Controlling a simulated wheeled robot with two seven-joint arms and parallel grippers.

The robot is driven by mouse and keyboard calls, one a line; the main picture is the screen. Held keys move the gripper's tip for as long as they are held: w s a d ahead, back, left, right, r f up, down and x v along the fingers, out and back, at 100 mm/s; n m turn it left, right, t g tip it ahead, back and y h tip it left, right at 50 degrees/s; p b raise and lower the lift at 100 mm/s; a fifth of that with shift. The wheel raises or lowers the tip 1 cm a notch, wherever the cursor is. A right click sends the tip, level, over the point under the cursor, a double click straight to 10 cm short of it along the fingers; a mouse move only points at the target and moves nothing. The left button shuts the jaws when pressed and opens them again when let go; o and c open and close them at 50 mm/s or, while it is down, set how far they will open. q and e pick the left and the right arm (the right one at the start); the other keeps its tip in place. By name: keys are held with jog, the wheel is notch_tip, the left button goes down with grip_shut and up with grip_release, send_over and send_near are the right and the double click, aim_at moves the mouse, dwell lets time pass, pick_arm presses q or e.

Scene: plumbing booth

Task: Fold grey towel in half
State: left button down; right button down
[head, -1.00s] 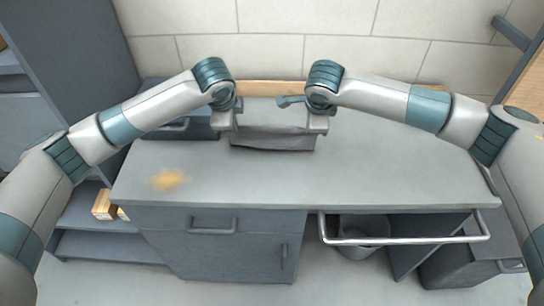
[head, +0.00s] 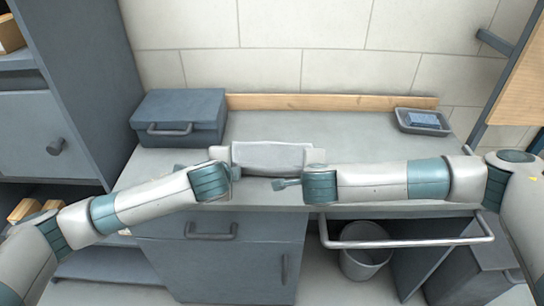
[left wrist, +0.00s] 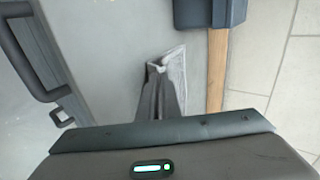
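The grey towel (head: 272,158) spans between my two grippers at the middle of the worktop, its top edge fairly straight. In the left wrist view it shows as a narrow strip with a light edge and dark, gathered folds (left wrist: 163,95). My left gripper (head: 221,155) is at the towel's left edge and my right gripper (head: 314,160) is at its right edge. Both appear shut on the cloth, though the fingertips are small in the head view and hidden in the wrist view. Whether the towel's lower part touches the worktop is unclear.
The grey worktop (head: 380,150) is clear around the towel. A blue-grey toolbox (head: 180,115) stands back left, and a tray with a screen (head: 422,120) back right. A wooden strip (head: 330,102) runs along the wall. A metal rail (head: 405,243) and a bin (head: 364,255) are at the front.

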pick_arm(q)
jog(key=shift+s+f, duration=0.2)
jog(key=shift+s, duration=0.25)
pick_arm(e)
jog(key=shift+s+d+f+t, duration=0.1)
jog(key=shift+s+f+t, duration=0.15)
jog(key=shift+s, duration=0.2)
pick_arm(q)
jog(key=shift+t, duration=0.3)
jog(key=shift+w, duration=0.1)
pick_arm(e)
jog(key=shift+w, duration=0.1)
pick_arm(q)
jog(key=c, duration=1.7)
grip_release()
pick_arm(e)
jog(key=c, duration=1.7)
grip_release()
